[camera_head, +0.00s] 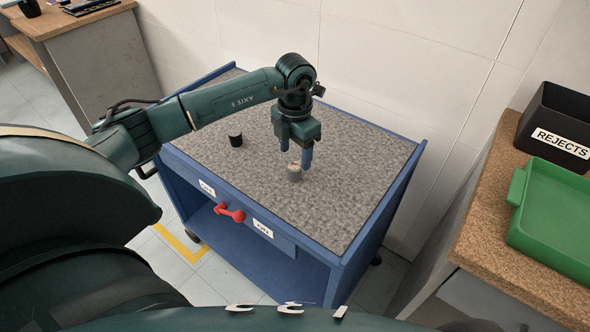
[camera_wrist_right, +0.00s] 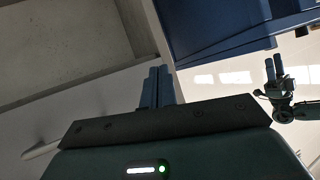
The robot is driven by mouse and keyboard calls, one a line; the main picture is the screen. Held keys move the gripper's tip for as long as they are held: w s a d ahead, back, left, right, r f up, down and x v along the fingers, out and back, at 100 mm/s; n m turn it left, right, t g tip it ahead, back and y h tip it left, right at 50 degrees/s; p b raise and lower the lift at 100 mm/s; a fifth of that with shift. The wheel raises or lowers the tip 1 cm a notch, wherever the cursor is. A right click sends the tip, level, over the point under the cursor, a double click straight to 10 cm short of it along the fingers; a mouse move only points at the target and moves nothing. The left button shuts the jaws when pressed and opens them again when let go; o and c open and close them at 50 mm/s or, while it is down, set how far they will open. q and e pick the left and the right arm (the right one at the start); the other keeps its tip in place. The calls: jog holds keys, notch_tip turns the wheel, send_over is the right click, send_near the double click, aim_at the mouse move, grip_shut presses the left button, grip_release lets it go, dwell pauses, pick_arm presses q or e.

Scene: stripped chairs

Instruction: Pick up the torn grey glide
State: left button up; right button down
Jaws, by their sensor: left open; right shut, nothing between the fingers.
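The torn grey glide (camera_head: 294,176) is a small grey cylinder with a paler, uneven top. It stands upright on the speckled grey top of the blue cart (camera_head: 345,205). My right gripper (camera_wrist_right: 158,86) shows in the right wrist view, shut and empty, away from the glide. My left gripper also shows small in that view (camera_wrist_right: 274,68).
A black cylinder (camera_head: 235,138) stands on the cart's top at the left. The cart front has a red handle (camera_head: 230,212). A wooden bench at the right holds a green tray (camera_head: 515,188) and a black REJECTS bin (camera_head: 535,118). The cart's top is otherwise clear.

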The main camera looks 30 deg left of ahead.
aim_at(295, 166)
pick_arm(q)
jog(key=shift+f, duration=2.75)
jog(key=shift+c, duration=0.3)
jog(key=shift+a, duration=0.1)
jog(key=c, duration=1)
